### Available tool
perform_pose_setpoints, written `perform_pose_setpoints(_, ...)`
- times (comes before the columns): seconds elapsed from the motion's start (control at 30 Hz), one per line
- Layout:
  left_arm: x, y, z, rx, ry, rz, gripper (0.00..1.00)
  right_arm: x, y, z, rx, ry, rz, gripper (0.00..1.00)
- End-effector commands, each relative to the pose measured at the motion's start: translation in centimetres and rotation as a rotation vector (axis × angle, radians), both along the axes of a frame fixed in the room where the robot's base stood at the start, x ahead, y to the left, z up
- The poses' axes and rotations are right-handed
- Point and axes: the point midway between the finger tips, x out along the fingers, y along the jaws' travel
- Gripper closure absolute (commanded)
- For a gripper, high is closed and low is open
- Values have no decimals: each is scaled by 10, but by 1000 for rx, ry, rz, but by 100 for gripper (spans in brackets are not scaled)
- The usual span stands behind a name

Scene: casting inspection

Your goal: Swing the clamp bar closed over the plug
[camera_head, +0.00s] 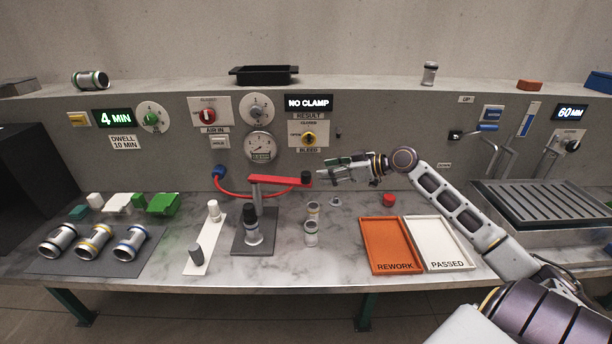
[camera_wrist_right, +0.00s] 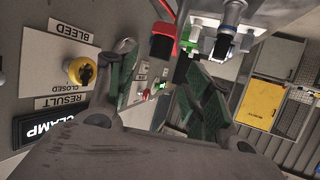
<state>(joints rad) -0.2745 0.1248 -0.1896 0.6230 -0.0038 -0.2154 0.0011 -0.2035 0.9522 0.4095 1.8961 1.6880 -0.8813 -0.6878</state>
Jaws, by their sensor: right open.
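The red clamp bar (camera_head: 280,179) runs level from the top of its grey post to the right, with a black knob (camera_head: 305,177) at its free end. It points away from the black plug (camera_head: 251,217), which sits on top of an upright casting (camera_head: 254,236) on the dark fixture base. My right gripper (camera_head: 324,174) is open just right of the knob, apparently apart from it. In the right wrist view, the red bar (camera_wrist_right: 166,32) and its black knob (camera_wrist_right: 160,46) show beyond the spread green finger pads. My left gripper is not in view.
A display (camera_head: 307,103) reads NO CLAMP. A red hose (camera_head: 235,190) loops behind the post. The orange REWORK tray (camera_head: 391,268) and white PASSED tray (camera_head: 455,265) are further right.

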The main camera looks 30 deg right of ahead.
Motion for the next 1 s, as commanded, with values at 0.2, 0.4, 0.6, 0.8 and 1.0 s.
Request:
perform_pose_setpoints(0.2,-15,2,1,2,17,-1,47,12,8,-5,0,0,0,49)
perform_pose_setpoints(0.4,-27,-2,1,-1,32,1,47,22,14,-11,-2,0,-1,49)
perform_pose_setpoints(0.6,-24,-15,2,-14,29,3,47,32,21,-15,-1,-2,-1,49)
perform_pose_setpoints(0.8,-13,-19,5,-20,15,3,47,42,27,-20,0,-1,-1,49)
perform_pose_setpoints(1.0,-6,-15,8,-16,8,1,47,52,33,-25,0,-1,-2,49)
